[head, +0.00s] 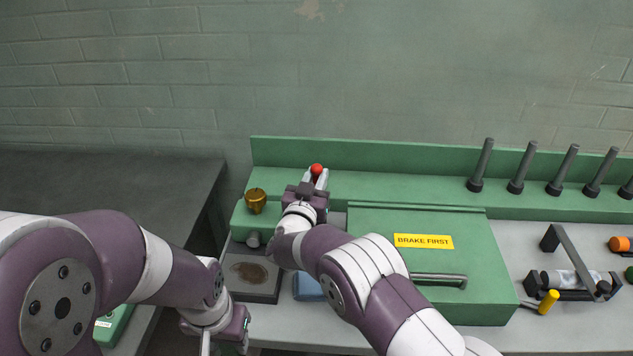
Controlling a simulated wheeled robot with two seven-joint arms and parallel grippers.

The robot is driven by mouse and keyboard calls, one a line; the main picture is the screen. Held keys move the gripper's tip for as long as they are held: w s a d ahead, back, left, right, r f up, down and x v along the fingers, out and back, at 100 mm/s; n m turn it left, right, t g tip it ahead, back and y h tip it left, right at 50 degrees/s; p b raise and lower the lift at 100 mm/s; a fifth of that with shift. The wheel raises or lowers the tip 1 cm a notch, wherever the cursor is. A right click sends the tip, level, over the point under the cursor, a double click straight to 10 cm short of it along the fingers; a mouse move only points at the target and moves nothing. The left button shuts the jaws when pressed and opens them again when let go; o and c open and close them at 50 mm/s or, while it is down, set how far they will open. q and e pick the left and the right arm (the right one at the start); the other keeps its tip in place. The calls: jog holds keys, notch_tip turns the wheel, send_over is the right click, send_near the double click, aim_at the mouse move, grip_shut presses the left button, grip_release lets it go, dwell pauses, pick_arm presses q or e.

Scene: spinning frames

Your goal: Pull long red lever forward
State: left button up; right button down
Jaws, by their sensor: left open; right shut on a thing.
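The red ball-shaped knob (316,169) of the lever shows near the left end of the green machine's back ledge. My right gripper (316,178) is shut on it, with a pale finger on each side. The lever's shaft is hidden behind my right gripper and arm, so its length and tilt cannot be told. My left gripper (212,342) is low at the bottom of the view, left of the dark plate and well away from the knob. It is open, and its fingertips are partly cut off by the frame edge.
A green box (465,285) labelled "BRAKE FIRST" (423,241) stands right of my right forearm. A brass knob (256,200) is left of my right gripper. Several dark pegs (481,165) stand on the ledge. A dark plate (268,290) and a roller stand (570,265) flank the box.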

pick_arm(q)
notch_tip(320, 180, down, 10)
jog(key=b, duration=0.8)
jog(key=shift+f, duration=0.15)
pick_arm(e)
jog(key=s+t, duration=0.1)
jog(key=s+m+t+h, duration=0.1)
jog(key=s, duration=0.1)
jog(key=s+t, duration=0.2)
jog(key=shift+f+h, duration=0.25)
jog(key=shift+h, duration=0.15)
jog(key=c, duration=1.1)
grip_release()
jog(key=shift+c, duration=0.2)
pick_arm(q)
jog(key=shift+s, duration=0.1)
pick_arm(e)
jog(key=shift+o, duration=0.2)
